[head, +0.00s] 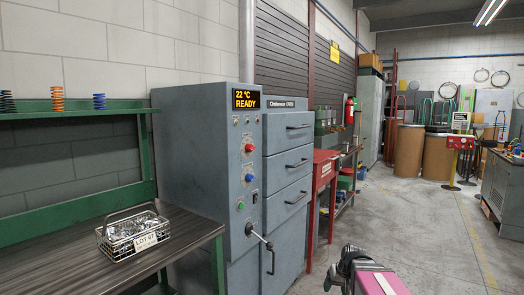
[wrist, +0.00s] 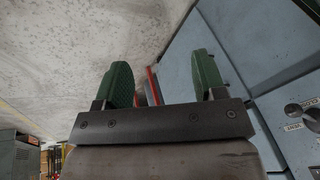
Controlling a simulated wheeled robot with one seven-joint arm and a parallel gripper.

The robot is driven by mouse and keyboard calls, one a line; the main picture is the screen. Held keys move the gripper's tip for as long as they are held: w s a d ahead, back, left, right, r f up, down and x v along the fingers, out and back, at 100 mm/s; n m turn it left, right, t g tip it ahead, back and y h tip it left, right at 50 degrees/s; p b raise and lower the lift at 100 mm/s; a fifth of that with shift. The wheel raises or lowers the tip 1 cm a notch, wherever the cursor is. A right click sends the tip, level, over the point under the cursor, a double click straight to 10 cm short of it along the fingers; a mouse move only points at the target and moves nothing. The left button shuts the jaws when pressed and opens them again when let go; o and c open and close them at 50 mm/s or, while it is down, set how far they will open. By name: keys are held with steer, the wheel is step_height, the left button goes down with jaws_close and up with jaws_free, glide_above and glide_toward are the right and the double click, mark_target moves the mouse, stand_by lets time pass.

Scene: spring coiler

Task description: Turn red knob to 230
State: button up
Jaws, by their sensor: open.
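In the head view, the red knob (head: 249,147) is on the front of a tall grey-blue cabinet (head: 200,150), below a display (head: 246,99) that reads "22 °C READY". A blue knob (head: 249,177) sits below it, and a green button (head: 240,205) lower down. My gripper is at the bottom right of the head view, far from the knob, where its fingers are hard to make out. In the wrist view my gripper (wrist: 167,85) has its two green-padded fingers spread apart with nothing between them. The red knob is not in the wrist view.
A lever (head: 262,238) sticks out from the cabinet's lower front. Drawers with handles (head: 299,127) stand to its right. A wire basket (head: 133,235) of metal parts, labelled "LOT 67", rests on the bench at left. The concrete floor (head: 420,230) at right is largely clear.

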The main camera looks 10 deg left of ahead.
steer(key=w+a+r+n+t+y, duration=0.1)
steer(key=w+a+r+y, duration=0.1)
steer(key=w+a+r, duration=0.3)
steer(key=w+a+r+n+t+y, duration=0.1)
steer(key=w+a+r+y, duration=0.15)
steer(key=r, duration=0.45)
steer(key=n+t+y, duration=0.4)
steer(key=n+y, duration=0.2)
steer(key=y, duration=0.3)
glide_toward(253, 148)
steer(key=shift+h, duration=0.25)
steer(key=x, duration=1)
steer(key=shift+r, duration=0.1)
steer(key=c, duration=0.9)
